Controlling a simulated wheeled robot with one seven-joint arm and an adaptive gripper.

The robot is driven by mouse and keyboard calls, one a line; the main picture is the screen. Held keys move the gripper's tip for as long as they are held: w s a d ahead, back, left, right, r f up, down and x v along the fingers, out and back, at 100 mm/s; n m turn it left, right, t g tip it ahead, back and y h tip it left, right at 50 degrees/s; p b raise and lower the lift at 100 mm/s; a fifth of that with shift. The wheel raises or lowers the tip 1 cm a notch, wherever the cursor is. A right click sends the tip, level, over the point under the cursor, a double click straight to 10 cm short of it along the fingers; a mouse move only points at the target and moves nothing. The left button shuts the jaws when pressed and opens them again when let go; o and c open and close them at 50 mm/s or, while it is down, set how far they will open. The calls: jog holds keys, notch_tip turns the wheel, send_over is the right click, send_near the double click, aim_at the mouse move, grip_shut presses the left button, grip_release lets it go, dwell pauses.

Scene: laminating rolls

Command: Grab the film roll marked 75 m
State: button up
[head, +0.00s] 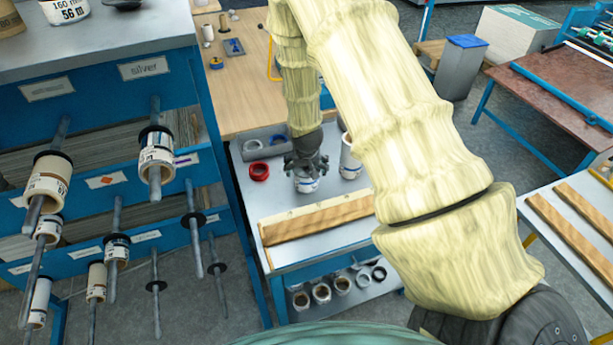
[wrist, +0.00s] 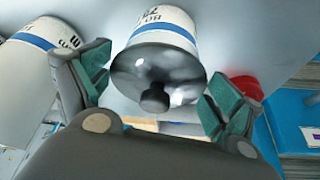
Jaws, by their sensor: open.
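A white film roll (head: 306,185) stands on the small metal table directly under my gripper (head: 306,165). In the wrist view this roll (wrist: 165,38) has a blue band, a dark shiny end with a knob, and black print seen upside down. The print looks like it may include 75, but I cannot read it surely. My gripper (wrist: 158,88) is open, with one green-padded finger on each side of the roll's dark end. A second white roll (head: 350,160) stands to the right on the table; it shows at the left in the wrist view (wrist: 28,70).
A red ring (head: 259,171) lies left of the roll, near a grey tray (head: 266,143). A wooden strip (head: 318,220) lies along the table's front. A blue rack (head: 105,183) with rolls on pegs stands at the left. Several rolls sit on the shelf below.

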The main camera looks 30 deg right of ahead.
jog(key=shift+p+x, duration=1.15)
jog(key=shift+x, duration=1.15)
jog(key=shift+s, duration=0.2)
jog(key=shift+s, duration=0.1)
jog(key=c, duration=0.8)
